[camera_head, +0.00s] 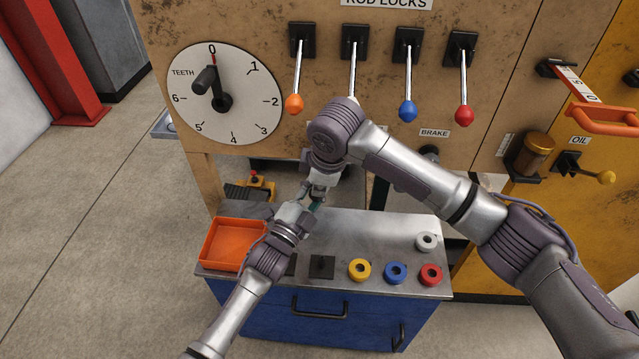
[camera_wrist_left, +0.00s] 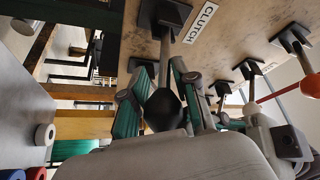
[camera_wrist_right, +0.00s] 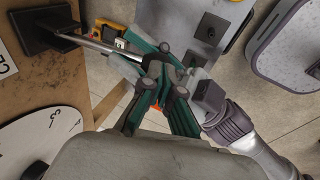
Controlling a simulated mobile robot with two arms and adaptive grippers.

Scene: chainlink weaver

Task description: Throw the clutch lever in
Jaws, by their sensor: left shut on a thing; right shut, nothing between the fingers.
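The clutch lever (camera_wrist_left: 165,48) sticks out from its dark mount beside the CLUTCH label (camera_wrist_left: 201,22) in the left wrist view. Its black knob (camera_wrist_left: 163,112) lies between the fingers of my left gripper (camera_wrist_left: 162,82), which is shut on the lever. In the right wrist view the lever's steel rod (camera_wrist_right: 98,46) runs from its mount to the grippers. My right gripper (camera_wrist_right: 163,78) is shut and empty, close beside the left one. In the head view my right gripper (camera_head: 317,186) and left gripper (camera_head: 304,205) meet under the panel, and my right arm hides the clutch mount.
Rod lock levers with orange (camera_head: 294,104), blue (camera_head: 408,110) and red (camera_head: 464,115) knobs hang above. The teeth dial (camera_head: 250,118) is at left. Below, the blue cabinet (camera_head: 270,315) carries an orange tray (camera_head: 208,262) and several coloured rings. My crossed arms crowd the middle.

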